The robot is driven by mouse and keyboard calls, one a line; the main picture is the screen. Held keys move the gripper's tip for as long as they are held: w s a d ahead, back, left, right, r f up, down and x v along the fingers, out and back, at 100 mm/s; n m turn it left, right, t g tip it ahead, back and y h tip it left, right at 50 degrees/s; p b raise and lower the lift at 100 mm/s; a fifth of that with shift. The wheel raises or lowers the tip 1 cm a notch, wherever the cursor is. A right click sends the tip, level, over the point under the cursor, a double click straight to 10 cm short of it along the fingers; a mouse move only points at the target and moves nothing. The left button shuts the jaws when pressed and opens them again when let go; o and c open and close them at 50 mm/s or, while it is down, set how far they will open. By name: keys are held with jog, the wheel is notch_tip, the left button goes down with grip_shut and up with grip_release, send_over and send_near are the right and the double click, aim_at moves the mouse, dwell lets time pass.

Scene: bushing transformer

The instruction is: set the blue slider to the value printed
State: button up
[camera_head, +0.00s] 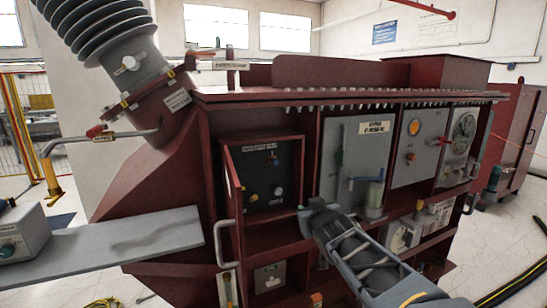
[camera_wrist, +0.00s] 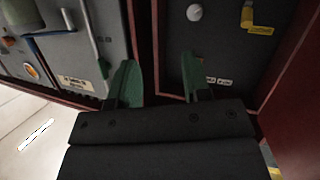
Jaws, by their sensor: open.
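A blue strip (camera_wrist: 60,33) also shows on the grey panel in the wrist view, beside a greenish cylinder (camera_wrist: 18,14). No printed value is readable. My gripper (camera_head: 314,208) is in front of the frame between the dark and grey panels. In the wrist view its two green fingers (camera_wrist: 162,82) are apart with nothing between them. The panels lie beyond the fingertips.
The grey panel (camera_head: 334,150) carries a long rod handle (camera_head: 343,175) and the greenish cylinder (camera_head: 375,195). An open door with a white handle (camera_head: 225,240) stands left of the dark panel. A grey shelf (camera_head: 120,240) juts out at left.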

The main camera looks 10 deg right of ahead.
aim_at(276, 162)
jog(key=w+a+r+n+t+y+p, duration=0.1)
jog(key=w+a+r+n+t+y, duration=0.3)
jog(key=r, duration=0.4)
jog(key=shift+g+y, duration=0.5)
jog(key=shift+y, duration=0.1)
jog(key=w, duration=0.4)
jog(key=w+a+p, duration=0.1)
jog(key=w, duration=0.8)
jog(key=shift+w+a+f, duration=0.2)
jog(key=shift+w+a, duration=0.15)
grip_shut()
